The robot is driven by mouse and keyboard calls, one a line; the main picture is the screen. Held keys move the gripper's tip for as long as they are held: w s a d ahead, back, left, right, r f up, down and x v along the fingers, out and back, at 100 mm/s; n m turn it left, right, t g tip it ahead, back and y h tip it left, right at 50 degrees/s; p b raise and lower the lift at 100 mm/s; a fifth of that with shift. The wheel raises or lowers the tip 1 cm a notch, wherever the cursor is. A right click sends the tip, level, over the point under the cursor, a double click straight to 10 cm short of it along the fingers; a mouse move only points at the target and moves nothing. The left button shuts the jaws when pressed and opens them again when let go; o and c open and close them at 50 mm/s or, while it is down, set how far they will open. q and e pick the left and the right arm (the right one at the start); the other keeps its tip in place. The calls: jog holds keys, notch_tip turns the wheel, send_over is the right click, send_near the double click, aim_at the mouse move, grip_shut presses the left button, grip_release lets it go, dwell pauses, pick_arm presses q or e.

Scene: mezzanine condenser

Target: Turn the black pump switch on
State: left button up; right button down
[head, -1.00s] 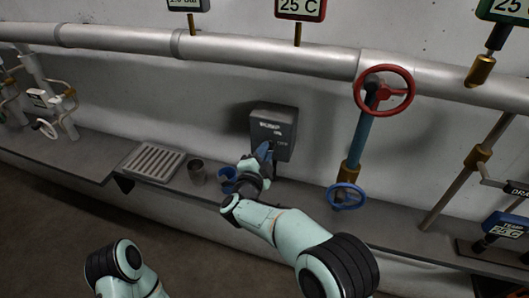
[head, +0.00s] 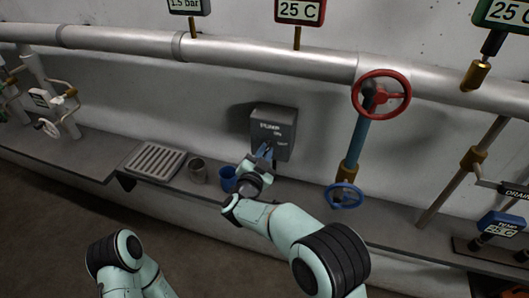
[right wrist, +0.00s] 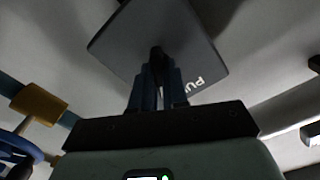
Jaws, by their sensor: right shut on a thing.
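The pump switch box (head: 286,127) is a dark grey box on the wall, with a pump label and small position markings on its face. My right gripper (head: 264,153) is at the lower left of its front. In the right wrist view the box (right wrist: 120,42) fills the top middle, and the black switch (right wrist: 157,56) sticks out from it. The blue fingers of my right gripper (right wrist: 158,82) are shut on this switch from both sides. The switch's exact position is hard to tell. Of my left arm only links show at the lower left; its gripper is out of view.
A blue cup (head: 227,180) and a grey cup (head: 198,171) stand on the ledge just left of my right gripper, beside a slotted tray (head: 155,162). A red handwheel (head: 381,95) and a blue handwheel (head: 345,196) are to the right.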

jog(key=shift+d+r, duration=0.1)
jog(key=shift+r, duration=0.1)
jog(key=c, duration=1.1)
grip_release()
jog(key=shift+w, duration=0.1)
jog(key=shift+c, duration=0.2)
pick_arm(q)
jog(key=shift+w, duration=0.1)
pick_arm(e)
jog(key=shift+f, duration=0.1)
pick_arm(q)
jog(key=s+f+b, duration=0.2)
jog(key=f, duration=0.1)
jog(key=s+f+b, duration=0.1)
jog(key=shift+f, duration=0.2)
pick_arm(e)
jog(key=v, duration=1.3)
